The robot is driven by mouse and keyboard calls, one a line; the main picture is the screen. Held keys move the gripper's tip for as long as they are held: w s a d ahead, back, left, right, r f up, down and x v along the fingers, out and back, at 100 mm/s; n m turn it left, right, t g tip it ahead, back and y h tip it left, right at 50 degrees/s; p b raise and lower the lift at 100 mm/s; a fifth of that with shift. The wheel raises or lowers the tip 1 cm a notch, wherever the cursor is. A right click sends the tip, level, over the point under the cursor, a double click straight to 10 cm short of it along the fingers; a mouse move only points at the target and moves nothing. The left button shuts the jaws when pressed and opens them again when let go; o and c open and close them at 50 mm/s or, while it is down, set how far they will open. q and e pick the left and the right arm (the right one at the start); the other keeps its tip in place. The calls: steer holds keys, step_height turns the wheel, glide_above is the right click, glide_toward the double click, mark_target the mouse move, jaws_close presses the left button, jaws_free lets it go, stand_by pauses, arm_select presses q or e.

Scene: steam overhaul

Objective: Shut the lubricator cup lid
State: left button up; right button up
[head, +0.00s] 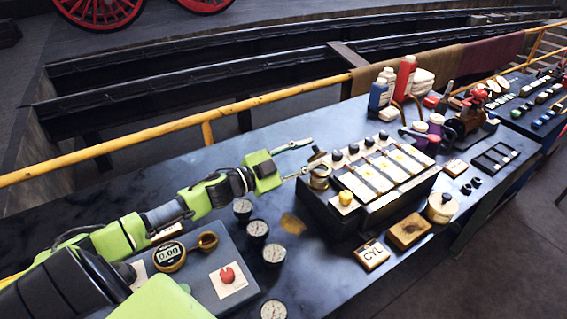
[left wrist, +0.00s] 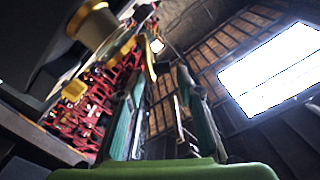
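The lubricator (head: 362,205) is a dark box with several cream panels and black knobs, on the bench in the head view. A small brass cup (head: 320,182) stands at its left end. A dark piece that looks like its lid (head: 317,157) stands raised and tilted above the cup. My left gripper (head: 305,158) is open, its fingers spread and pointing at the cup and lid from the left; whether they touch is unclear. In the left wrist view the fingers (left wrist: 163,72) are apart with nothing between them; a brass cup-like part (left wrist: 90,27) shows upper left. My right gripper is out of view.
Gauges (head: 257,229) and a grey panel with a red button (head: 228,274) lie below my left arm. Bottles (head: 379,95) stand behind the lubricator. A yellow rail (head: 100,149) runs along the bench's back. The bench behind my arm is clear.

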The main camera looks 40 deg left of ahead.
arm_select(q)
steer(key=v, duration=0.9)
steer(key=shift+a, duration=0.1)
steer(key=shift+c, duration=0.6)
